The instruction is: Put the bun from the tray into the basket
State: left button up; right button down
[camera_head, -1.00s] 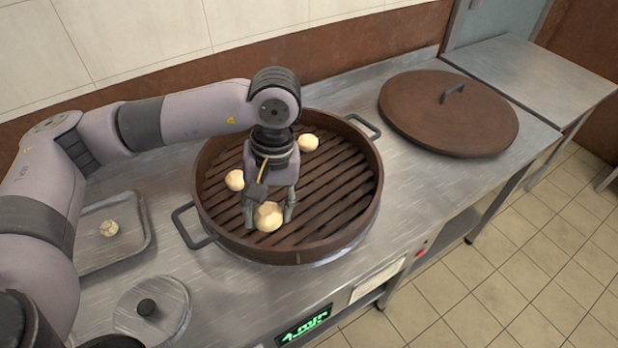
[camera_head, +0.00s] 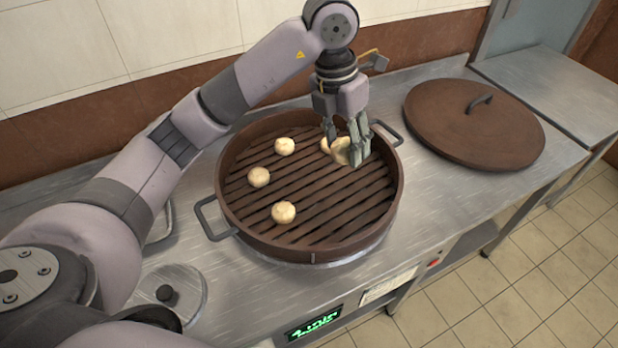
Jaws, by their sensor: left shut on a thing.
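The dark brown slatted round basket (camera_head: 310,251) stands on the steel counter. Three pale round buns rest on its slats: one at the back left (camera_head: 284,146), one at the left (camera_head: 258,177) and one at the front left (camera_head: 283,212). My left gripper (camera_head: 352,153) is over the back right part of the basket, shut on a pale bun (camera_head: 341,153). Another bun (camera_head: 325,145) partly shows just behind the held one. Whether the held bun touches the slats or that bun, I cannot tell. The tray (camera_head: 167,224) is mostly hidden behind my left arm; only its right edge shows. My right gripper is out of view.
A brown round lid (camera_head: 470,135) with a handle lies on the counter right of the basket. A small metal lid (camera_head: 185,290) with a black knob lies at the front left. The basket's side handles (camera_head: 208,220) stick out. Bare slats lie in the basket's front right.

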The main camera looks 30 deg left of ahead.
aim_at(339, 214)
pick_arm(q)
jog(key=shift+w+n, duration=0.15)
jog(key=shift+n, duration=0.25)
jog(key=shift+f, duration=0.3)
notch_tip(339, 214, down, 19)
jog(key=shift+f+p, duration=0.1)
jog(key=shift+p, duration=0.25)
jog(key=shift+f, duration=0.15)
jog(key=o, duration=1.1)
jog(key=r, duration=0.4)
jog(key=a+r, duration=0.1)
jog(key=r, duration=0.3)
jog(key=a+r+b, duration=0.1)
jog(key=r, duration=0.3)
jog(key=shift+s+r, duration=0.1)
jog(key=shift+s, duration=0.25)
